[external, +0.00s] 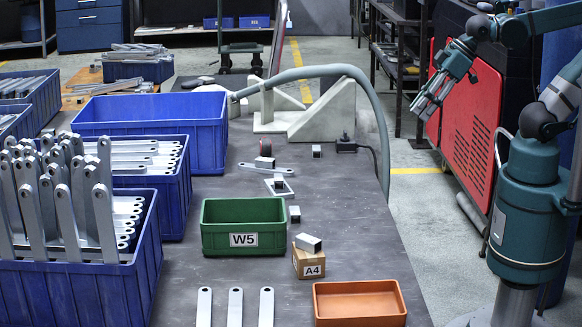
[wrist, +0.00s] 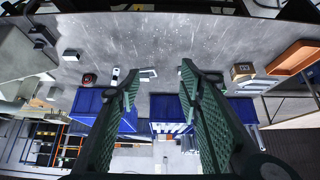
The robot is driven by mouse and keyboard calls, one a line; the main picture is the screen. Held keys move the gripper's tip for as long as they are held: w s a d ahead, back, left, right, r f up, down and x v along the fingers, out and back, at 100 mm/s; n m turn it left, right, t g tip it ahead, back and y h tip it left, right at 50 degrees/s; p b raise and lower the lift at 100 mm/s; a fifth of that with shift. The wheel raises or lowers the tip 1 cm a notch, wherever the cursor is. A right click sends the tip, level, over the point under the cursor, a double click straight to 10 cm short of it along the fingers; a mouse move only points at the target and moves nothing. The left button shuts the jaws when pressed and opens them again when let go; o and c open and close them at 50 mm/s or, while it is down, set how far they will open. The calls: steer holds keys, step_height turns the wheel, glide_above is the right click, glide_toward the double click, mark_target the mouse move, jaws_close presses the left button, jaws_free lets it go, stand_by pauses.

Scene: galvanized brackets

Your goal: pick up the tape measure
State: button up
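A small dark, rounded object with red on it, which looks like the tape measure (external: 265,156), sits on the grey table behind the green bin, by a flat metal bracket. It also shows in the wrist view (wrist: 89,79), left of the fingers. My gripper (external: 427,100) is raised at the upper right in the external view, well away from it, beyond the table's right edge. In the wrist view my gripper (wrist: 160,72) has its two green fingers wide apart with nothing between them.
A green W5 bin (external: 243,227), an A4 box (external: 309,264) with a metal piece on top and an orange tray (external: 360,303) stand in front. Blue bins (external: 205,131) of brackets line the left. A grey hose (external: 340,70) and pale angled blocks (external: 325,118) lie behind.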

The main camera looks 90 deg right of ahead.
steer(key=shift+w+r, duration=0.1)
steer(key=w+d+r+m+p, duration=0.1)
steer(key=w+d+r+m, duration=0.15)
steer(key=w, duration=0.35)
steer(key=m+g+h+p, duration=0.4)
steer(key=m+g+p, duration=0.25)
steer(key=m, duration=0.75)
glide_above(266, 140)
steer(key=a, duration=0.3)
step_height(266, 140, down, 21)
steer(key=shift+s+d+f+p, duration=0.1)
steer(key=shift+d+f+p, duration=0.25)
steer(key=shift+d, duration=0.1)
steer(key=shift+f, duration=0.1)
